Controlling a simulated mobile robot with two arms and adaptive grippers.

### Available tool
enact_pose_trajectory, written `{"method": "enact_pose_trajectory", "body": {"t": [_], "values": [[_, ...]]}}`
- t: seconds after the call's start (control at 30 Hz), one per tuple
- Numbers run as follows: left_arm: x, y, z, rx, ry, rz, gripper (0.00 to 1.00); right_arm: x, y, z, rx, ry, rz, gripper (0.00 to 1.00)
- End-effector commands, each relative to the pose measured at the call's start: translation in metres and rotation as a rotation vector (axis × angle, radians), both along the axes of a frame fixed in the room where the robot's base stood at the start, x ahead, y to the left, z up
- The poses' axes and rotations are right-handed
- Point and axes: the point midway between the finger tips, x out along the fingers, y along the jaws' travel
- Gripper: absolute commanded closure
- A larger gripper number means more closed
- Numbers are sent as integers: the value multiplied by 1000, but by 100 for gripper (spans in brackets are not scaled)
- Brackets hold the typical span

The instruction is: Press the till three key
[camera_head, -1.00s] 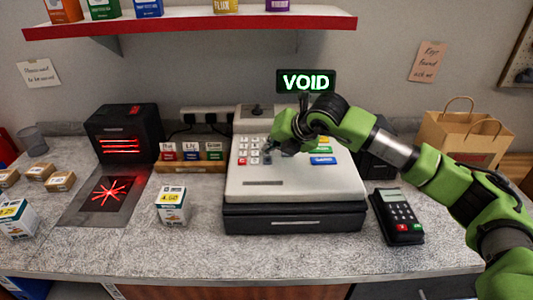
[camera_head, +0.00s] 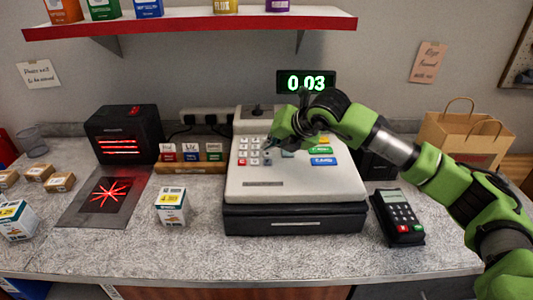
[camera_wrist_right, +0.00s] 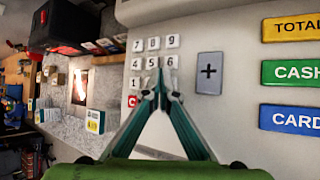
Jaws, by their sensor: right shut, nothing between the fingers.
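The till (camera_head: 300,192) stands on the counter, with its number keys (camera_head: 248,147) at the left of its sloped top. The display (camera_head: 306,82) behind it reads 0.03 in green. My right gripper (camera_head: 267,150) is shut and empty over the number keys. In the right wrist view the closed fingertips (camera_wrist_right: 160,90) are at the lower right of the keypad. My left gripper is not in view.
The plus key (camera_wrist_right: 209,72), green CASH key (camera_wrist_right: 293,74) and blue CARD key (camera_wrist_right: 292,119) lie right of the fingers. A card reader (camera_head: 398,217) stands right of the till, a small box (camera_head: 172,207) left. A red shelf (camera_head: 190,26) hangs above.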

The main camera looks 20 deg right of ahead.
Motion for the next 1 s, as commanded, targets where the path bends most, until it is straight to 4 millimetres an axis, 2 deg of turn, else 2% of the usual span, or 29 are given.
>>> {"method": "enact_pose_trajectory", "body": {"t": [0.17,0.7,1.0], "values": [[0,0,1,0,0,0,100,0,0,2,1,-1,1,100],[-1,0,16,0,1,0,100,0,1,54,0,-1,1,100],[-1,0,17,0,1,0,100,0,0,60,0,0,0,100]]}}
